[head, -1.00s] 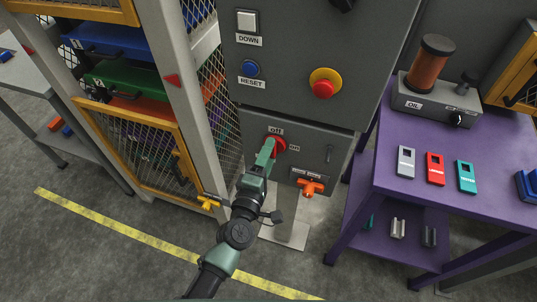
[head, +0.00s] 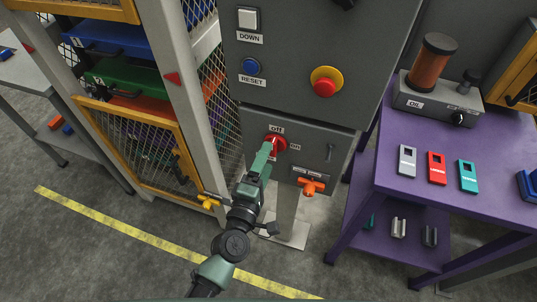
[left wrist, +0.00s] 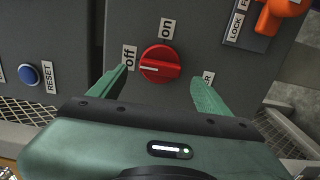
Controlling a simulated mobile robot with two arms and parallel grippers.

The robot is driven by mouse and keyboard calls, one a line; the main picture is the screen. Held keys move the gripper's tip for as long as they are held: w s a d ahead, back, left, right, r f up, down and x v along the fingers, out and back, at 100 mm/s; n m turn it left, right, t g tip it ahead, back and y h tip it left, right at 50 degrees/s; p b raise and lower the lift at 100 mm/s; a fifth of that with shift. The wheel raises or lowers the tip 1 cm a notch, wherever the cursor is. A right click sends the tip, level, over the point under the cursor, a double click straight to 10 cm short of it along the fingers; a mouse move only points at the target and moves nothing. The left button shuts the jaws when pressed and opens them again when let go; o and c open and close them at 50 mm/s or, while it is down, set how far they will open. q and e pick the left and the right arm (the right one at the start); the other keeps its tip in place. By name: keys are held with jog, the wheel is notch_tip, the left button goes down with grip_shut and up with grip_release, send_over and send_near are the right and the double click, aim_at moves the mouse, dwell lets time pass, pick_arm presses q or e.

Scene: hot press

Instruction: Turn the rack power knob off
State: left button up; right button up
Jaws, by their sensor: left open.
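The red rack power knob (head: 276,143) is on the lower grey panel of the cabinet. In the left wrist view the knob (left wrist: 160,65) is fully visible, and its white mark points left to the "off" label (left wrist: 129,57). The "on" label (left wrist: 166,28) is above it in that view. My left gripper (left wrist: 162,76) is open, with one green finger on each side of the knob and visible gaps between. In the head view the left gripper (head: 265,154) comes up from below and partly covers the knob. My right gripper is not in view.
An orange lockout handle (head: 312,186) sits just right of and below the knob. Above are a yellow-red emergency button (head: 325,82) and a blue reset button (head: 250,66). A purple table (head: 400,190) stands right; a mesh rack (head: 140,145) stands left.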

pick_arm(q)
jog(key=v, duration=0.5)
jog(key=shift+w, duration=0.1)
dwell(0.3)
jog(key=s+a+f+m+g+y, duration=0.1)
jog(key=s+a+f+m+g, duration=0.2)
jog(key=f, duration=0.8)
jog(key=s+a+f+m+g, duration=0.1)
jog(key=s+f+m+g, duration=0.2)
jog(key=f, duration=0.7)
jog(key=s+a+f+m+g+y, duration=0.15)
jog(key=s+f+m, duration=0.3)
jog(key=f, duration=0.65)
jog(key=s+a+f+m+g+y, duration=0.1)
jog(key=s+a+f+m+g, duration=0.1)
jog(key=s+a+f, duration=0.3)
jog(key=s+a+f+m+g+y, duration=0.1)
jog(key=s+a+f, duration=0.4)
jog(key=s, duration=0.8)
jog(key=s+a+f+m+g+y, duration=0.1)
jog(key=s+a+f+m+g, duration=0.2)
jog(key=s+a+f+g, duration=0.2)
jog(key=s+f, duration=0.2)
jog(key=s, duration=0.2)
jog(key=shift+m+g, duration=0.35)
jog(key=shift+w+f, duration=0.1)
